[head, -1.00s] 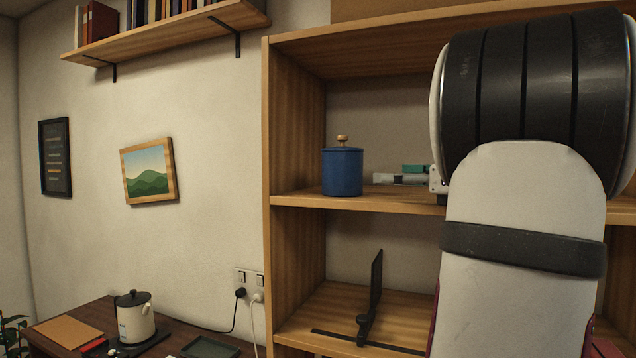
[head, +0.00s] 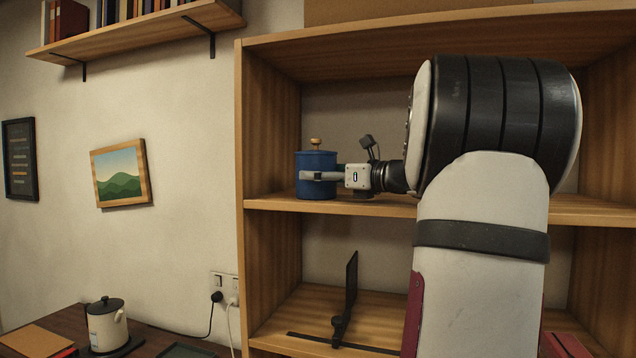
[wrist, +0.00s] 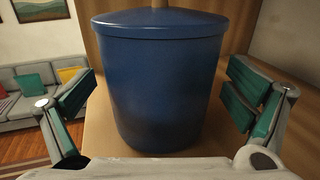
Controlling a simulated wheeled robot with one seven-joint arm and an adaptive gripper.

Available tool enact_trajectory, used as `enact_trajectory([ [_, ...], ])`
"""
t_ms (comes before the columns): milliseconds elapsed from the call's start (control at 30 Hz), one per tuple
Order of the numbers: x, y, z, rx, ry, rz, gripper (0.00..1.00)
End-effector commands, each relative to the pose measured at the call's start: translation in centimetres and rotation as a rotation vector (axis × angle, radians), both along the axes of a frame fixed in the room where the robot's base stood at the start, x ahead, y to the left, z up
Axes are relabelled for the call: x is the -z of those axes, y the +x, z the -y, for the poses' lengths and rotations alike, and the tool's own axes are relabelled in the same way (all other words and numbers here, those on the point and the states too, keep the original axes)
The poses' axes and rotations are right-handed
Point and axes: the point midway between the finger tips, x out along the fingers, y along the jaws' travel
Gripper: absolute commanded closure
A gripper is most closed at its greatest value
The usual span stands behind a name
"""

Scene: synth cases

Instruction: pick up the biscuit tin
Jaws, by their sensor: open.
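The biscuit tin (head: 316,160) is a blue round canister with a lid and a light wooden knob. It stands upright on the upper shelf board, near the left side wall. My gripper (head: 322,176) reaches in from the right at tin height, and one finger passes across the front of the tin. In the wrist view the tin (wrist: 155,85) fills the middle, between the two spread fingers with green pads (wrist: 160,100). Gaps show between the pads and the tin's sides, so it is not gripped.
The wooden shelf unit (head: 270,203) has a side wall close left of the tin. A black bookend-like stand (head: 349,290) is on the board below. A kettle (head: 107,325) stands on a dark desk at lower left. The upper board right of my gripper looks clear.

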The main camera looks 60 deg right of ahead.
Motion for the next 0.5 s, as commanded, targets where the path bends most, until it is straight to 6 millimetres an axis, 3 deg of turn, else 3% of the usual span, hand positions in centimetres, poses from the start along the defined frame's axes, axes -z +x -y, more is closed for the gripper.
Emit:
enact_trajectory([
  [133, 0.1, 1.5, 0.1, 0.000, 0.001, -0.001, 0.03],
  [400, 0.1, 1.7, 0.1, 0.001, 0.000, -0.001, 0.03],
  [500, 0.1, 1.7, 0.1, 0.001, 0.000, -0.001, 0.26],
])
